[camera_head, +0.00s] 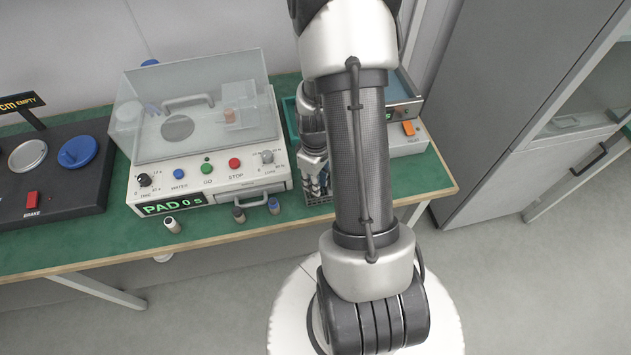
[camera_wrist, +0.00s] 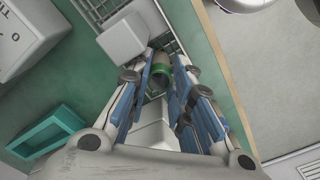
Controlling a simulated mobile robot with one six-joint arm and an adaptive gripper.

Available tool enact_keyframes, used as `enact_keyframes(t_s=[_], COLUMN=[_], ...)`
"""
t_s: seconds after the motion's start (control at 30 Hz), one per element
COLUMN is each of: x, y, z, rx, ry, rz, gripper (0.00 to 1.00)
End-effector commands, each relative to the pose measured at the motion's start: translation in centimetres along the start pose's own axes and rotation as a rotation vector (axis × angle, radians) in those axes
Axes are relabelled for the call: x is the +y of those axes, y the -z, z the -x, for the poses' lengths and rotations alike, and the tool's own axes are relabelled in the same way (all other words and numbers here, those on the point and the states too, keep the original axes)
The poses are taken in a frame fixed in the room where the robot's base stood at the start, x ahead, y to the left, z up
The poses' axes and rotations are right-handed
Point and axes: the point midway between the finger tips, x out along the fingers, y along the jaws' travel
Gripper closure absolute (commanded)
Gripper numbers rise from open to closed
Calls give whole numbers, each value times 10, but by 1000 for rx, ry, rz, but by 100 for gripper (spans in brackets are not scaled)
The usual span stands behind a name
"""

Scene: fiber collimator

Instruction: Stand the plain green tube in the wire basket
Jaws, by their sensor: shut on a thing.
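The green tube (camera_wrist: 161,76) shows in the wrist view between my fingertips, its green rim visible and a greyish inside or end part beyond it. My gripper (camera_wrist: 160,82) is shut on it. The wire basket (camera_wrist: 97,10) shows beyond the fingertips as a metal grid; the tube is over or within its outline, and I cannot tell how deep. In the head view my gripper (camera_head: 316,185) points down at the basket (camera_head: 318,198), at the front of the green table, and my arm hides much of the area. The tube cannot be made out there.
A white machine (camera_head: 205,178) with a clear lid stands left of the basket. Three small capped tubes stand before it: white-topped (camera_head: 172,226), dark (camera_head: 238,214) and blue-topped (camera_head: 273,206). A white device (camera_head: 408,140) stands right. A teal tray (camera_wrist: 47,133) lies behind the basket.

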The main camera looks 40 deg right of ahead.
Motion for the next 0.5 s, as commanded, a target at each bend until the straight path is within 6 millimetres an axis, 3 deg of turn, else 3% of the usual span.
enact_keyframes(t_s=[0.27,0.3,0.4,0.5], x=[0,0,0,0], y=[0,0,0,0], z=[-2,-2,-1,-1], rx=[1,1,1,0], ry=[-1,-1,-1,-1], rz=[0,0,0,0], gripper=[100,79,72,72])
